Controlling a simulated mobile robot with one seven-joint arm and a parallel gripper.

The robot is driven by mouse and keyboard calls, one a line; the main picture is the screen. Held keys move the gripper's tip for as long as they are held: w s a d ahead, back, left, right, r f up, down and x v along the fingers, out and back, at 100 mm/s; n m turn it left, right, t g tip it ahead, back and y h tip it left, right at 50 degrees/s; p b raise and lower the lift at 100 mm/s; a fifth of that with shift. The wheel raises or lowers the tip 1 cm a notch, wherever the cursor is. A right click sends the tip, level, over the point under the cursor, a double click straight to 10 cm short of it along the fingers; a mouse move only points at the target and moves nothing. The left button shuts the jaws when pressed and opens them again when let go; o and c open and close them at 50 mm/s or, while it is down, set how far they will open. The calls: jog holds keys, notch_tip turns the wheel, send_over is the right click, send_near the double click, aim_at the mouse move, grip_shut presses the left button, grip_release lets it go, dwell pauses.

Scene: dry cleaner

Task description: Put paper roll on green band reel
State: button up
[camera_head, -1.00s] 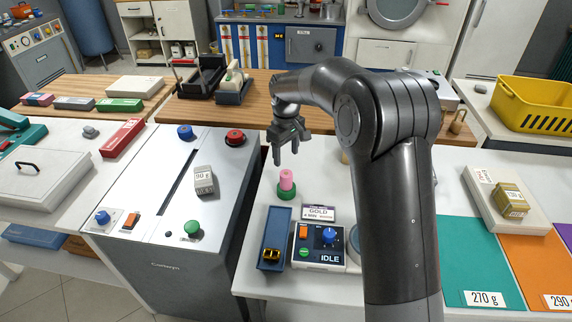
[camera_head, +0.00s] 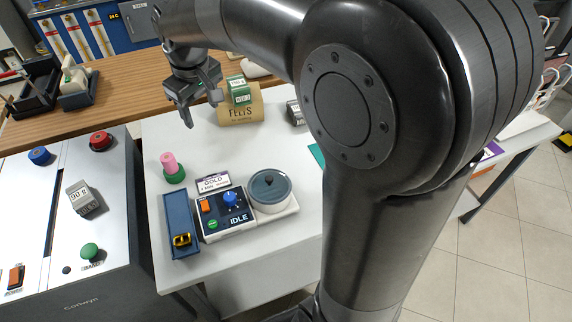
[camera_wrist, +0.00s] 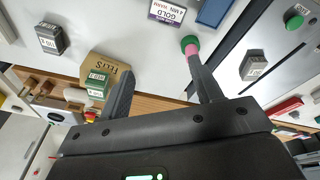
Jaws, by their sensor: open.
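A pink cylinder, which looks like the paper roll (camera_head: 168,159), stands upright on a round green piece, which looks like the green band reel (camera_head: 175,178), on the white counter. In the wrist view the green reel (camera_wrist: 190,41) shows at the top, and the pink roll (camera_wrist: 191,50) is partly behind one finger. My gripper (camera_head: 202,113) is open and empty, above the counter, apart from the stack, to its right and farther back.
A brown FELTS bag (camera_head: 240,112) with a green weight-marked block (camera_head: 239,92) lies right of my gripper. A GOLD sign (camera_head: 213,182), a blue tray (camera_head: 180,225) and an IDLE control box (camera_head: 226,213) stand in front. The counter between stack and bag is clear.

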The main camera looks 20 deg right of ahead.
jog(key=s+d+m+t, duration=0.1)
jog(key=s+d+m, duration=0.2)
jog(key=s, duration=0.8)
jog(key=s+d+m+t, duration=0.2)
jog(key=s+d+m, duration=0.1)
jog(key=s+d, duration=0.5)
jog(key=s, duration=0.3)
jog(key=shift+s+f, duration=0.2)
jog(key=shift+f, duration=0.1)
